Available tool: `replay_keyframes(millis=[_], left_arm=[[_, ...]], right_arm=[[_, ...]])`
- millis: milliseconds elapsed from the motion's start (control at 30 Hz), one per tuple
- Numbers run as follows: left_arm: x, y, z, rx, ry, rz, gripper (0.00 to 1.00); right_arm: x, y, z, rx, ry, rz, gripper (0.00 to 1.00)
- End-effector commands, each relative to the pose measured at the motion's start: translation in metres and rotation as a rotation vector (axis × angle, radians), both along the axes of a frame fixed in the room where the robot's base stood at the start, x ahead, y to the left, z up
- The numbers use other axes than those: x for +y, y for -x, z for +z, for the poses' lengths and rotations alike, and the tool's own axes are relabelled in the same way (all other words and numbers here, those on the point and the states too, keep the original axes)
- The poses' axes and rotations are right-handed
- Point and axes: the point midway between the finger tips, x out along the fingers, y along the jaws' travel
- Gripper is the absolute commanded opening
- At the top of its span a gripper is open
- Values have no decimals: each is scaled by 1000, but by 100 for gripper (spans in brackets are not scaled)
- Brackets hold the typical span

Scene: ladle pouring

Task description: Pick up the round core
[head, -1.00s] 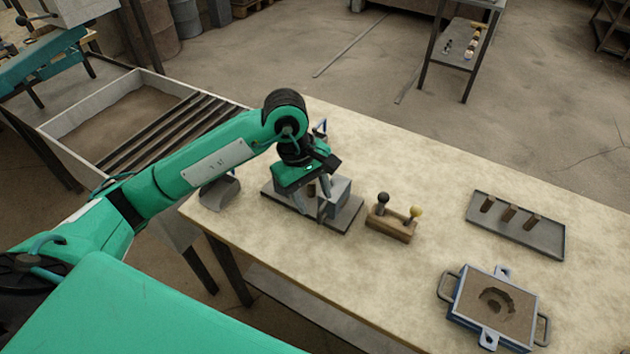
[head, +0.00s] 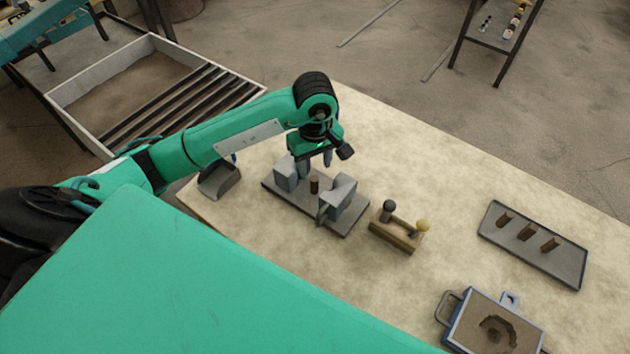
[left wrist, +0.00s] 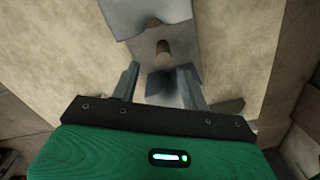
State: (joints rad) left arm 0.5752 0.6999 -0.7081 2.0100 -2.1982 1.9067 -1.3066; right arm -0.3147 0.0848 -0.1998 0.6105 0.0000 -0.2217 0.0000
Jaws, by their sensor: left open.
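The round core (head: 314,185) is a small brown cylinder standing upright between two grey blocks, the left block (head: 287,178) and the right block (head: 341,194), on a dark flat plate (head: 283,197). In the left wrist view the core (left wrist: 162,48) shows as a brown round piece beyond the fingertips. My left gripper (head: 318,160) is over the plate, above and slightly behind the core, fingers pointing down. It is open and empty; its two fingers (left wrist: 160,78) are spread in the left wrist view. My right gripper is out of view.
A wooden holder (head: 396,234) with two knobbed tools stands right of the plate. A tray (head: 532,244) with brown cores and a sand-filled mould box (head: 490,325) lie farther right. A grey scoop (head: 219,180) sits left. Bare table lies between them.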

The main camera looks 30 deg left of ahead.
Motion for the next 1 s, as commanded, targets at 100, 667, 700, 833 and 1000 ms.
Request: replay_keyframes(millis=[100, 667, 700, 833, 1000], left_arm=[[0, 0, -13, 1, 0, 0, 46], [-3, 8, -60, 3, 1, 2, 46], [-3, 8, -64, 2, 1, 1, 46], [-3, 7, -70, -1, 1, 0, 46], [-2, 7, -71, -1, 0, 0, 46]], right_arm=[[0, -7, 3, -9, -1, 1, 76], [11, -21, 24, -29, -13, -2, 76], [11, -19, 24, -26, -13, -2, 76], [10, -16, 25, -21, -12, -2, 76], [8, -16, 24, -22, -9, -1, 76]])
